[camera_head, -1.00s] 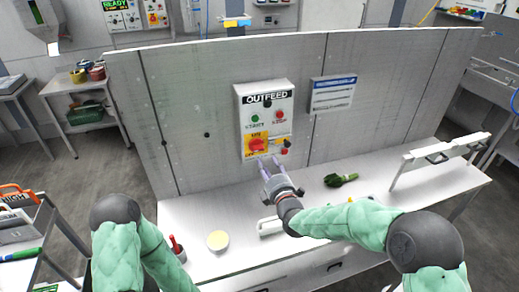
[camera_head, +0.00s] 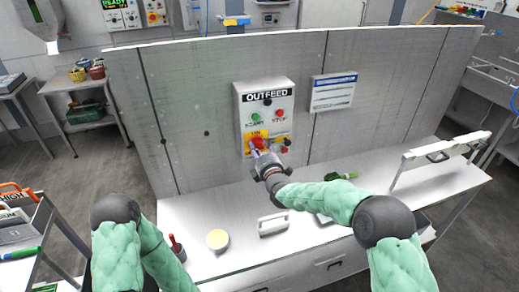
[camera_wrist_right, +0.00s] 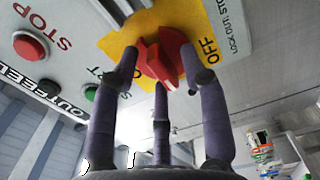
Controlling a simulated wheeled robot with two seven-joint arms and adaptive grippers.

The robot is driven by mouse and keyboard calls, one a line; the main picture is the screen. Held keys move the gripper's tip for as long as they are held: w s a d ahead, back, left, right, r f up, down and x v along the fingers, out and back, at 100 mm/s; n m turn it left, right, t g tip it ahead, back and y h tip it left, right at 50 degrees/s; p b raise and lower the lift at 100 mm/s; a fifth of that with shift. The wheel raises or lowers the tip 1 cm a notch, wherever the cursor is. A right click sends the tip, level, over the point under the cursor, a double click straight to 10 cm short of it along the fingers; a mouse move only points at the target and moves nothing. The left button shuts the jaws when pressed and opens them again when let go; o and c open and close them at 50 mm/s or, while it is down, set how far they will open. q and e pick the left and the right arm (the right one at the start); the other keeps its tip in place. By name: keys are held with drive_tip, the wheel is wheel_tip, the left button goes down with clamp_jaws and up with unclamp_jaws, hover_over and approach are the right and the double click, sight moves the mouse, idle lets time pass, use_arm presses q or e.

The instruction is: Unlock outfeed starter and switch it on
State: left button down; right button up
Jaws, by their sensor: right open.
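The grey OUTFEED starter box (camera_head: 243,120) is on the upright panel. It carries a green START button (camera_head: 254,119), a red STOP button (camera_head: 279,113) and a red rotary knob (camera_head: 257,143) on a yellow plate. The knob (camera_wrist_right: 162,55) and the OFF lettering show large in the right wrist view. My right gripper (camera_head: 257,151) is open at the knob, and its fingers (camera_wrist_right: 163,75) straddle it; I cannot tell whether they touch it. A small red item, perhaps a padlock (camera_head: 285,149), is right of the knob. My left gripper is out of view.
A white rail (camera_head: 445,149) stands at right. A notice (camera_head: 333,92) hangs beside the box.

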drive_tip(key=shift+c, duration=0.3)
clamp_jaws()
drive_tip(key=m+b, duration=0.2)
drive_tip(key=b, duration=0.1)
drive_tip(key=m+b, duration=0.1)
drive_tip(key=m, duration=0.1)
drive_tip(key=shift+d+f, duration=0.1)
drive_tip(key=shift+f, duration=0.15)
drive_tip(key=m+b, duration=0.4)
drive_tip(key=shift+m, duration=0.3)
drive_tip(key=m+b, duration=0.3)
drive_tip(key=m, duration=0.1)
drive_tip(key=shift+d+f+b, duration=0.1)
drive_tip(key=shift+b, duration=0.25)
drive_tip(key=shift+m+b, duration=1.75)
drive_tip(key=shift+m, duration=0.95)
